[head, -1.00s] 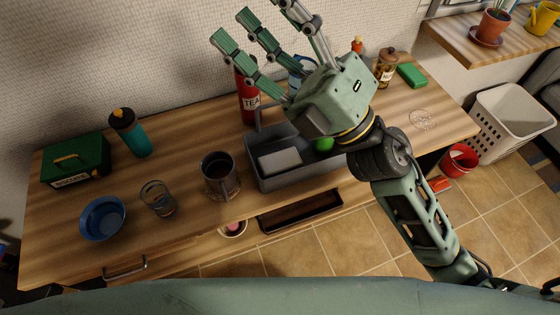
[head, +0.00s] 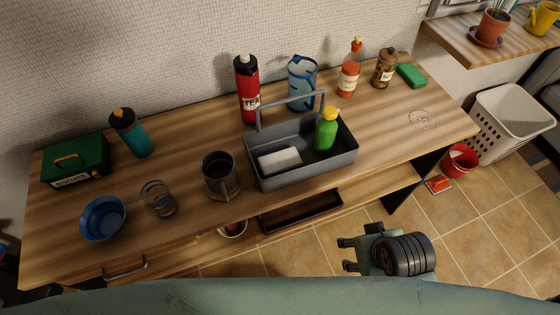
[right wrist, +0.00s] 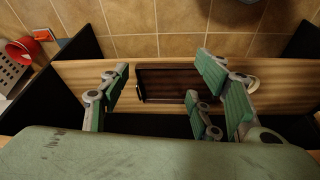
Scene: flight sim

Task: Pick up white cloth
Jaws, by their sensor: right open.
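A white, folded-looking item (head: 280,160), perhaps the white cloth, lies flat in the left part of the grey caddy (head: 303,177) on the wooden table. A green bottle with a yellow top (head: 326,130) stands in the caddy's right part. My right gripper (head: 347,254) is low in front of the table, below and to the right of the caddy, and apart from it. The right wrist view shows its green-padded fingers (right wrist: 160,88) spread open with nothing between them. The white item is not seen there. My left gripper is not in view.
The caddy's handle (head: 290,97) arches over it. A dark mug (head: 219,176) stands close to its left. A red tea bottle (head: 247,88) and a blue jug (head: 302,82) stand behind. A dark tray (head: 300,211) lies on the lower shelf. The table's right part is mostly clear.

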